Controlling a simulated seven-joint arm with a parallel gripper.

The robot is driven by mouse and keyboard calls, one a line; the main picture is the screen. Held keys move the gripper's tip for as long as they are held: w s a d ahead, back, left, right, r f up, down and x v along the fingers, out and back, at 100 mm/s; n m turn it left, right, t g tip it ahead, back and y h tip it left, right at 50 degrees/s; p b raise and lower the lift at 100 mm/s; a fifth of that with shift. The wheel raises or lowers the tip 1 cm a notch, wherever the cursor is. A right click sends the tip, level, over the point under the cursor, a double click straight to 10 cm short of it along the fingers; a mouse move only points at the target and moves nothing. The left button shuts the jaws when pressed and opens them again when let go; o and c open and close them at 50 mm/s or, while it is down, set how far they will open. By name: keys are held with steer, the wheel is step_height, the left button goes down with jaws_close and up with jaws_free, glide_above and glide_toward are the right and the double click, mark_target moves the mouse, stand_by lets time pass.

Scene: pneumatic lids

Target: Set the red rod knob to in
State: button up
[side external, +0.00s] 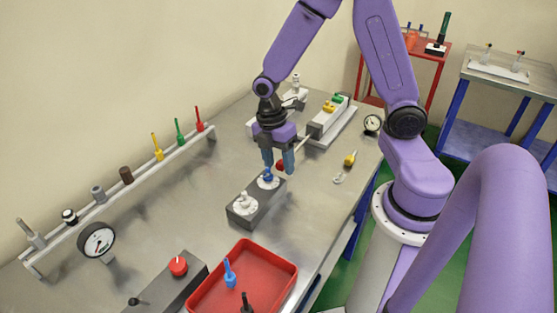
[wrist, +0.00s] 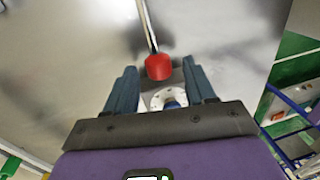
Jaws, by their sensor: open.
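The red rod knob (side external: 280,167) sits at the end of a thin pale rod (side external: 303,142) that sticks out of a grey cylinder block (side external: 324,121). My gripper (side external: 278,165) points down over the bench with its two blue-grey fingers apart. In the side view one finger partly hides the knob. In the wrist view the red knob (wrist: 158,67) lies between the lines of the open fingertips (wrist: 158,70), at about their far ends. The rod (wrist: 148,25) runs up from it. I cannot tell whether the fingers touch the knob.
A red tray (side external: 214,286) is in front. A yellow-tipped part (side external: 349,159) lies to the right. A rack of coloured pegs (side external: 128,198) lines the left.

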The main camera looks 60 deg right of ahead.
steer(key=shift+c, duration=0.4)
jaws_close()
steer(key=d, duration=1.2)
steer(key=shift+d, duration=0.3)
steer(key=shift+o, duration=0.4)
jaws_free()
steer(key=shift+d, duration=0.15)
steer(key=shift+a, duration=0.2)
